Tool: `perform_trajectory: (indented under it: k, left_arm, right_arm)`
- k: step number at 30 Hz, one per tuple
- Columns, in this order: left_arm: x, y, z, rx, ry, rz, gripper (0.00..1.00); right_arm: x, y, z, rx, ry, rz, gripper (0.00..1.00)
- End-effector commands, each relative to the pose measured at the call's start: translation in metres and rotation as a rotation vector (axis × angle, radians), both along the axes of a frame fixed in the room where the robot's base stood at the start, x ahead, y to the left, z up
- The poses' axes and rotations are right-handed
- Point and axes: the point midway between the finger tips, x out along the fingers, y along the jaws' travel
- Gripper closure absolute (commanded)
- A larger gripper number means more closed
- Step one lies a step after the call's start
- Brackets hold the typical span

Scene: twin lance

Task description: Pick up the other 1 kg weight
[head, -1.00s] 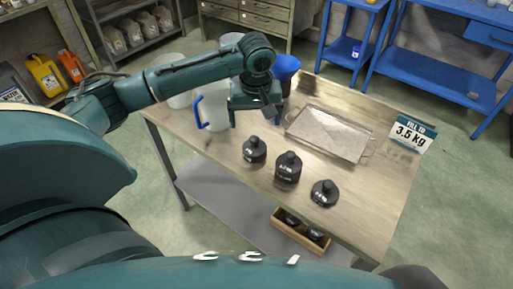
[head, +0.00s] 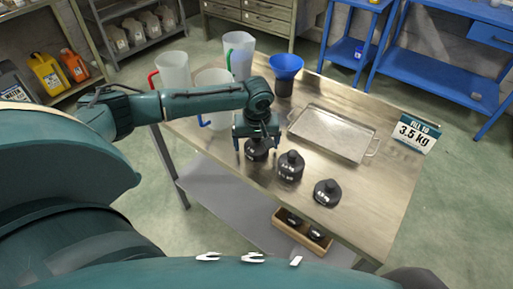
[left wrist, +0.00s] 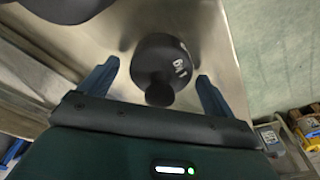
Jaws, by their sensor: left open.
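A black knobbed weight (head: 257,154) stands at the left end of a row of three on the table. In the left wrist view this weight (left wrist: 163,58) shows a white label that seems to read 1 kg. My left gripper (head: 257,147) is directly above it, pointing down. Its open fingers are on either side of the weight's knob, with gaps showing in the wrist view. A larger black weight (head: 290,168) stands in the middle, and a low black weight (head: 327,194) at the right. Their labels are too small to read surely. My right gripper is not in view.
A metal tray (head: 369,150) lies behind the weights. A blue funnel (head: 286,66) and several jugs, one with a red handle (head: 172,70), stand farther back. A wooden box (head: 303,232) with dark weights is on the lower shelf.

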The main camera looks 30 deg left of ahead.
Motion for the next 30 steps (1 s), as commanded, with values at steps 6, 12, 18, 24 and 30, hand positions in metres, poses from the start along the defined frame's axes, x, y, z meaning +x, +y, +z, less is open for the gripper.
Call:
perform_trajectory:
  k: [6,12,18,24,30]
  left_arm:
    - [0.0,0.0001,0.0005,0.0,0.0,0.0,0.21]
    - [0.0,0.0001,0.0007,0.0,0.0,0.0,0.37]
    - [0.0,0.0003,0.0007,0.0,0.0,0.0,0.54]
    - [0.0,0.0003,0.0008,0.001,0.001,0.001,0.7]
    - [0.0,0.0005,0.0009,0.001,0.001,0.001,0.86]
  right_arm:
    - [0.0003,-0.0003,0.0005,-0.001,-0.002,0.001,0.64]
    - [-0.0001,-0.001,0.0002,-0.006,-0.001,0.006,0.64]
    - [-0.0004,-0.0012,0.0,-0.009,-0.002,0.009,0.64]
    - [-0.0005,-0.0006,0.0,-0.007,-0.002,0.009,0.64]
    - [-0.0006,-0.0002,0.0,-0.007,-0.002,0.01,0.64]
